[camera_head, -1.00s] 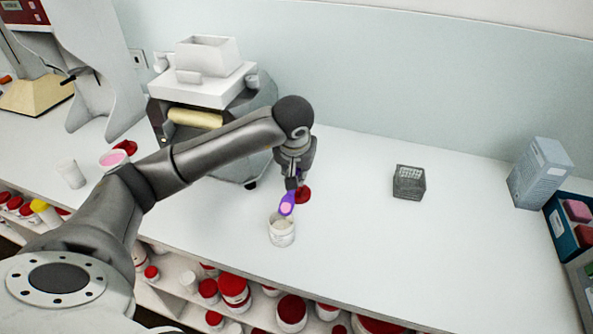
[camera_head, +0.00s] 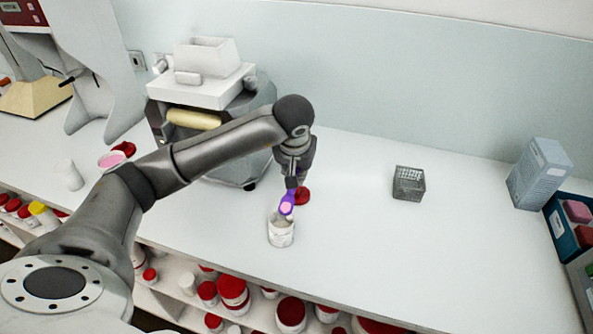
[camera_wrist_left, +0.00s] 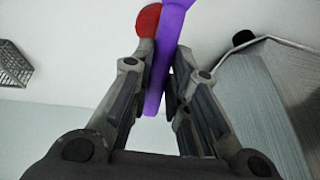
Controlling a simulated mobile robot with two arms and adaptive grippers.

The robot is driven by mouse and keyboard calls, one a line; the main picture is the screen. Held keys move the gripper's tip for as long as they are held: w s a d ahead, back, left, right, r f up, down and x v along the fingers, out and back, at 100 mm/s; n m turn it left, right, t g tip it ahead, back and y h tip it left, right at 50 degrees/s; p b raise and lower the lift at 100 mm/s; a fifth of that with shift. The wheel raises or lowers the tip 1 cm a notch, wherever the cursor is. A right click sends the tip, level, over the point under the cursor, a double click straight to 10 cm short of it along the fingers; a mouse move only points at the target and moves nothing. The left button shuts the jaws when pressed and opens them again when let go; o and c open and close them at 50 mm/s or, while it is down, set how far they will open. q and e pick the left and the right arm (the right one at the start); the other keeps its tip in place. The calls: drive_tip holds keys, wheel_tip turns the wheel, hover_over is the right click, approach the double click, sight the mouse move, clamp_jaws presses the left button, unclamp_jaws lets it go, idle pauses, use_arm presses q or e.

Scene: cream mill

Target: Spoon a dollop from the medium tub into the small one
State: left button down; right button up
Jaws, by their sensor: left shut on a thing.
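My left gripper (camera_head: 292,181) is shut on a purple spoon (camera_head: 287,203), whose handle stands between the fingers in the left wrist view (camera_wrist_left: 166,60). The spoon's bowl carries a pink dollop (camera_head: 286,208) and is at the mouth of a small white tub (camera_head: 281,234). Whether it touches the rim I cannot tell. An open tub with pink cream (camera_head: 111,160) stands at the left, partly behind my arm; it looks like the medium tub. A red lid (camera_head: 302,196) lies just behind the small tub. My right gripper is not in view.
A grey mill (camera_head: 215,110) stands behind my arm. A white cup (camera_head: 69,175) and another red lid (camera_head: 125,148) are at the left. A wire basket (camera_head: 409,183) and a grey box (camera_head: 540,174) are at the right. The counter between them is clear.

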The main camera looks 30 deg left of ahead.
use_arm(q)
drive_tip(key=shift+r+p, duration=1.75)
drive_tip(key=shift+r, duration=1.25)
